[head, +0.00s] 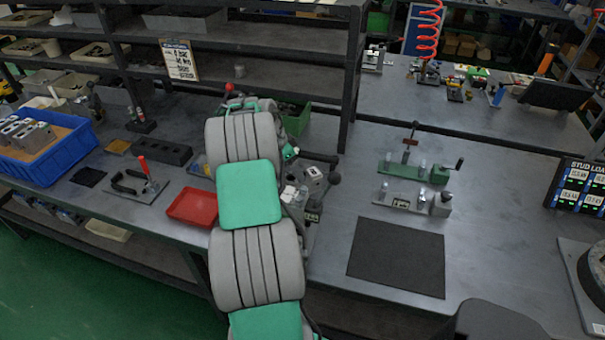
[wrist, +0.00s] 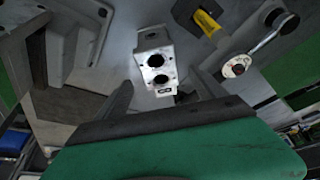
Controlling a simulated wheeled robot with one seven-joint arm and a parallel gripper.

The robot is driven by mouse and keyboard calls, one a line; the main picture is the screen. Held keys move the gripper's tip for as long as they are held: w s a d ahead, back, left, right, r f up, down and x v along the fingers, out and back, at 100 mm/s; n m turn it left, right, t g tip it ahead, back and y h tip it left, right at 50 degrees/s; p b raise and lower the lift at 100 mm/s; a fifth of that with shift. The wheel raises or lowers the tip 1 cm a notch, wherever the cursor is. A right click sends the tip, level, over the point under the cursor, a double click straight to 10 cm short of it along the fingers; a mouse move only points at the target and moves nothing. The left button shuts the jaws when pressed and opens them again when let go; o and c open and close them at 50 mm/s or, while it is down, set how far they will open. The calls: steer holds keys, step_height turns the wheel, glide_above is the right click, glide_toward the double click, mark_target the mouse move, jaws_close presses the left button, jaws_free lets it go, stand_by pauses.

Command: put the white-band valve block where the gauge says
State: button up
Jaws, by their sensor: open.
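In the wrist view a pale grey-white block (wrist: 155,60) with two dark round bores and a small dark label lies ahead of my gripper (wrist: 158,90). The fingers are apart, one on each side of the block's near end, with gaps visible; I cannot tell how deep they reach. No white band can be made out for certain. In the head view my arm hides most of the gripper and its work spot; a pale block (head: 315,178) with a dark hole shows just right of the arm. A small display (head: 312,217) shows below it, its reading too small to make out.
A blue bin (head: 78,152) with several grey blocks stands at left. A red tray (head: 193,206) lies just left of my arm. A dark mat (head: 397,257), a green fixture (head: 412,170) and a grey fixture (head: 408,203) are at right. A "STUD LOAD" board (head: 580,187) stands far right.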

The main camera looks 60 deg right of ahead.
steer(key=p+x, duration=0.1)
steer(key=x, duration=0.1)
steer(key=p+x, duration=0.1)
steer(key=x, duration=0.2)
steer(key=s+d+p+x, duration=0.1)
steer(key=x, duration=0.1)
steer(key=shift+s+d, duration=0.2)
steer(key=shift+d+f, duration=0.15)
steer(key=shift+f, duration=0.3)
steer(key=shift+c, duration=0.4)
jaws_close()
steer(key=shift+w+d+r, duration=0.1)
steer(key=shift+r, duration=0.1)
